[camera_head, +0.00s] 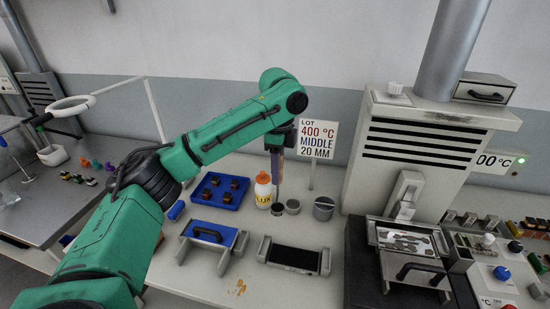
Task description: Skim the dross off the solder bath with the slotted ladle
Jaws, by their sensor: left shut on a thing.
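My left gripper (277,150) points down over the middle of the bench and is shut on an upright tool with a thin shaft, which seems to be the slotted ladle (278,190). Its lower end reaches a small dark round part near the bench top; slots are too small to make out. The solder bath (372,232) stands at the right in a dark housing, away from the gripper. Grey, patchy dross (405,242) lies on its bright surface. My right gripper is not in view.
A blue tray (220,191) holds dark parts. A sign (318,139) reads "LOT 400 °C MIDDLE 20 MM". A black-topped holder (294,257) lies in front. A fume hood (420,145) overhangs the bath.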

